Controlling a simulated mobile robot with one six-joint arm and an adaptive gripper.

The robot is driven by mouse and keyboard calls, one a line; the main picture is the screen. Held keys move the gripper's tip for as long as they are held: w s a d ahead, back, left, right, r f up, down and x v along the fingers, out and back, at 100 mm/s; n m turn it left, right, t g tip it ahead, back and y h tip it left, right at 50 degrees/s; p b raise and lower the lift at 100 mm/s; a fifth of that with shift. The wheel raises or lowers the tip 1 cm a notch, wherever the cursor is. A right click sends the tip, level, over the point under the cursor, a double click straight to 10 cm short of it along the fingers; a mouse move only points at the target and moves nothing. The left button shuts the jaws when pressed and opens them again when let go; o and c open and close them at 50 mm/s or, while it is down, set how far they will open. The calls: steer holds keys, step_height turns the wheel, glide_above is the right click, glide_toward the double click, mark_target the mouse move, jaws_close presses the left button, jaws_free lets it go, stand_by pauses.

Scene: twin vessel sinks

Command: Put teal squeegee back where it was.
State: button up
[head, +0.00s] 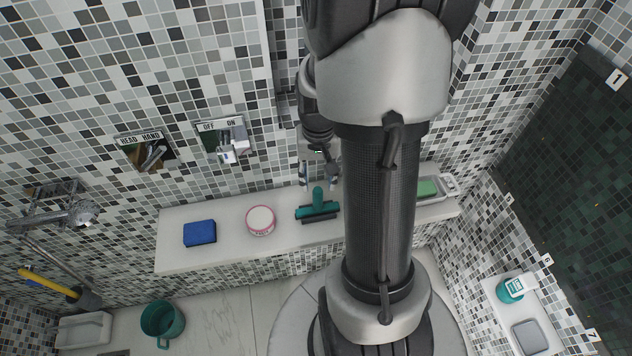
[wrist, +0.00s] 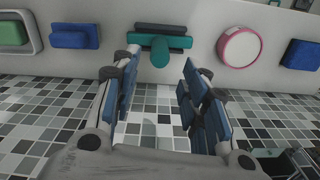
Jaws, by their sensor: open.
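The teal squeegee (head: 317,204) lies on the white ledge (head: 285,240), right of the round tin in the head view. In the wrist view the squeegee (wrist: 172,41) is at the top middle, with its handle end toward the camera. My gripper (head: 319,174) is beside the squeegee, on its wall side. In the wrist view my gripper (wrist: 157,68) is open and empty, its fingers spread to either side below the handle. The handle lines up with the gap between the fingertips and appears apart from them. Whether any finger touches the squeegee cannot be seen.
A pink-rimmed white tin (head: 261,220) and a blue sponge (head: 200,233) sit left on the ledge. A green bar (head: 428,188) lies in a tray at right. Another blue block (wrist: 74,36) shows beside the squeegee.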

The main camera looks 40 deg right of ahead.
steer(key=s+a+r+n+t, duration=0.2)
steer(key=s+a+r+n, duration=0.2)
steer(key=a+r, duration=0.6)
steer(key=s+a+r+n+t, duration=0.2)
steer(key=s+a+r+n, duration=0.2)
steer(key=a+r, duration=0.6)
steer(key=shift+s, duration=0.6)
steer(key=shift+a, duration=0.1)
step_height(320, 180, down, 2)
steer(key=shift+f+b, duration=0.1)
steer(key=shift+b, duration=1.05)
